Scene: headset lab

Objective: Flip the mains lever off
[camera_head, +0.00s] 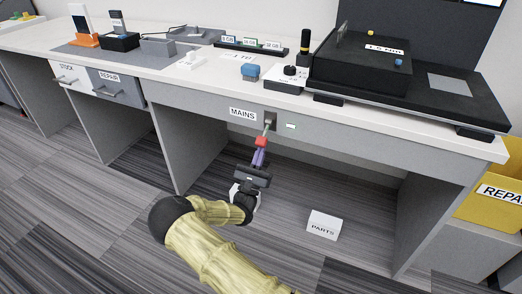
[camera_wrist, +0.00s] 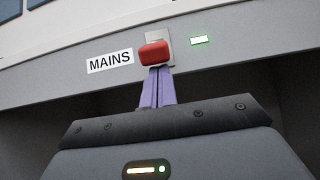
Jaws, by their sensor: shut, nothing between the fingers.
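The mains lever (camera_head: 262,141) has a red knob and sticks out from a grey plate on the bench's front panel, right of the MAINS label (camera_head: 243,113). In the wrist view the red knob (camera_wrist: 154,53) sits in front of the plate, with a lit green indicator (camera_wrist: 200,40) to the right. My gripper (camera_head: 259,156) is shut, with its purple fingers together just below the knob. In the wrist view the fingertips (camera_wrist: 156,72) are at the knob's lower edge; whether they touch it I cannot tell.
The bench top (camera_head: 200,75) carries several devices, including a black machine (camera_head: 385,75) at the right. A yellow bin (camera_head: 495,195) is at the far right. The space under the bench is mostly open.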

